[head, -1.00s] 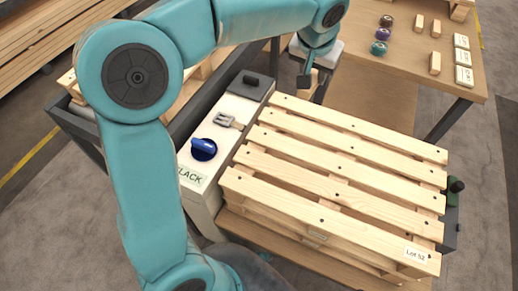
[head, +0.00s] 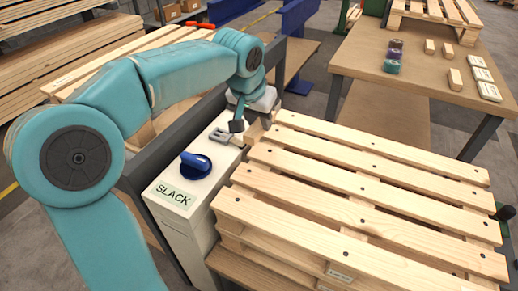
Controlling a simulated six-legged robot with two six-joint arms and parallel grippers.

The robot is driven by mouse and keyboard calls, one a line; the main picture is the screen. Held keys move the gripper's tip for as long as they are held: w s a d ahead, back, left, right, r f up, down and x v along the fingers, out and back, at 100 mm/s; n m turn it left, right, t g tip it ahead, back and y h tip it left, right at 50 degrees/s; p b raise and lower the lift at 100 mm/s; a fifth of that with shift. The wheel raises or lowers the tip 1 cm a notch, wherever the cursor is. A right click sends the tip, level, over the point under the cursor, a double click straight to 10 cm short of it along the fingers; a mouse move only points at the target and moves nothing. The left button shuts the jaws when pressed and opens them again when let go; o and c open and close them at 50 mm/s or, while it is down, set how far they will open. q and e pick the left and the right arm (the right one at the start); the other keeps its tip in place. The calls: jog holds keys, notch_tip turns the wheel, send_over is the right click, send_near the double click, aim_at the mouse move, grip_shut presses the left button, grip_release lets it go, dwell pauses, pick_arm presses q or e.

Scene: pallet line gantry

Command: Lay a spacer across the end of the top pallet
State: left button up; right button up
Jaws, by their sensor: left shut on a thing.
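The top pallet (head: 330,182), of pale wooden slats, lies on a stack at the right centre. My left gripper (head: 241,124) is at its far left corner, above the far end of the white box. It is shut on a small wooden spacer (head: 257,128), mostly hidden behind the gripper and wrist. I cannot tell whether the spacer touches the pallet. More wooden spacers stand on the far table: one (head: 429,46), another (head: 447,49) and a third (head: 455,79). My right gripper is not in view.
A white box with a blue knob (head: 196,165) and a "SLACK" label (head: 173,192) stands against the pallet's left side. The far table (head: 400,78) also holds coloured reels (head: 393,56) and white cards (head: 483,75). A dark rail (head: 180,130) runs behind the box.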

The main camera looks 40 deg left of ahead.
aim_at(259, 152)
pick_arm(q)
jog(key=shift+f+b, duration=1.05)
jog(key=shift+f, duration=2.15)
jog(key=shift+f, duration=0.2)
jog(key=o, duration=1)
jog(key=shift+o, duration=0.2)
jog(key=shift+r, duration=0.6)
jog(key=p+v, duration=0.4)
jog(key=v, duration=0.6)
jog(key=shift+s+r, duration=0.1)
jog(key=shift+r, duration=0.05)
jog(key=shift+s+d+r, duration=0.1)
jog(key=shift+s+r, duration=0.1)
jog(key=shift+r, duration=0.2)
